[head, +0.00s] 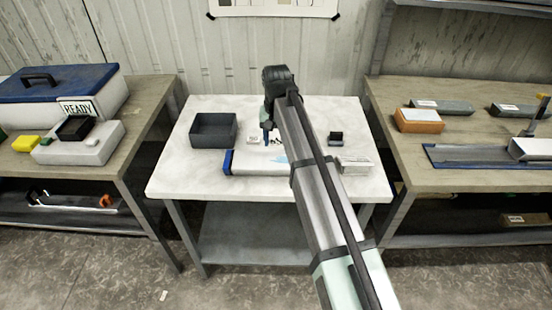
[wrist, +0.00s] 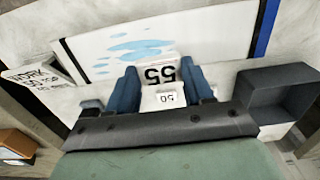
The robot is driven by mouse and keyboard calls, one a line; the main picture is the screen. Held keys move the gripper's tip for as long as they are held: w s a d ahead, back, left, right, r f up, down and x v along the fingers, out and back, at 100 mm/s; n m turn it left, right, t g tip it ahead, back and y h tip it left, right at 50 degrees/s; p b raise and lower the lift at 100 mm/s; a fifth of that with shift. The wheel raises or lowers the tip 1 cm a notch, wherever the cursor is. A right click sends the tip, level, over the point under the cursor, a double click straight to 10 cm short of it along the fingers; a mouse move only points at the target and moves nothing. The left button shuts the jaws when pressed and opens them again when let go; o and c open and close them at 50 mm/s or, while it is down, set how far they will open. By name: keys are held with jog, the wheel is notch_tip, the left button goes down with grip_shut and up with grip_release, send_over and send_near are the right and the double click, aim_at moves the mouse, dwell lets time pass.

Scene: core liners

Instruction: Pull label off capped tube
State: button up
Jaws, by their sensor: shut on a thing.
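The capped tube (head: 262,162) lies across the white table, a pale body with light blue patches and a blue cap (head: 228,161) at its left end. In the wrist view the tube (wrist: 100,57) runs across the top, with its blue cap (wrist: 266,28) at the right. My gripper (head: 268,140) is low over the table at the tube's far side. I cannot tell how much of the label still touches the tube.
A dark open bin (head: 213,131) stands left of the tube. A white printed block (head: 355,165) and a small dark item (head: 335,138) are at the right. A small white piece (head: 253,140) lies behind the tube.

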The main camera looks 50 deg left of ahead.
jog(key=shift+r, duration=0.7)
